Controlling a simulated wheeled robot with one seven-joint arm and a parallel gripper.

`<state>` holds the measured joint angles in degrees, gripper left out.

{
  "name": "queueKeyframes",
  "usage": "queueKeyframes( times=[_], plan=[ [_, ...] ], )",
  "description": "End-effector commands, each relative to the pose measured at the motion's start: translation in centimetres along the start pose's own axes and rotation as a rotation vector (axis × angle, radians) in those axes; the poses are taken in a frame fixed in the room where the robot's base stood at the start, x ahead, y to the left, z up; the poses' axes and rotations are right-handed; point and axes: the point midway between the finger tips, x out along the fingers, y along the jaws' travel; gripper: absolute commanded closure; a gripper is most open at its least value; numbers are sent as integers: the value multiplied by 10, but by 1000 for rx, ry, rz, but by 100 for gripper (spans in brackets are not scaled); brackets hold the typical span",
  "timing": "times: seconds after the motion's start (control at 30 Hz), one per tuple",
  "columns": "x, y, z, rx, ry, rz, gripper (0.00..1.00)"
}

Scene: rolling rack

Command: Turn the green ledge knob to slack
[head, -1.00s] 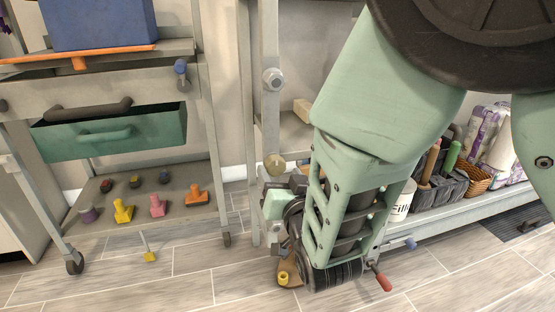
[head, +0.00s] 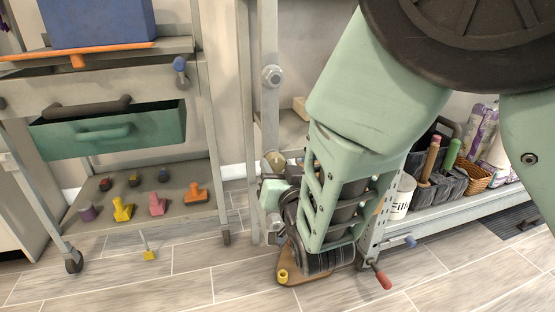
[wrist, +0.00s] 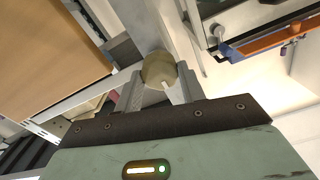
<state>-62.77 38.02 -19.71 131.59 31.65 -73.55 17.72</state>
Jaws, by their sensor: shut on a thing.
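The ledge knob (wrist: 157,68) is a dull olive-green, faceted knob on the pale post in the wrist view, with a small white mark near its lower right edge. My gripper (wrist: 158,84) has one finger on each side of it and is shut on it. In the head view the knob (head: 275,159) shows just above my gripper (head: 274,179), which partly hides it. Which setting the mark points to cannot be read.
A grey round knob (head: 273,77) sits higher on the same post. At left stands a cart with an open green drawer (head: 110,135) and a blue knob (head: 180,66). A red-tipped lever (head: 381,281) sticks out beside my arm. Floor at lower left is mostly clear.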

Motion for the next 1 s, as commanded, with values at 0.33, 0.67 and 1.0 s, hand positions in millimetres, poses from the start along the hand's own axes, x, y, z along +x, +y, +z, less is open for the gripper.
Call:
queueKeyframes(
  times=[0.33,0.67,1.0],
  plan=[
    [0,-1,-3,-199,-3,0,84],
    [0,-1,-4,-503,-2,1,83],
    [1,-1,-2,-762,0,0,83]
  ],
)
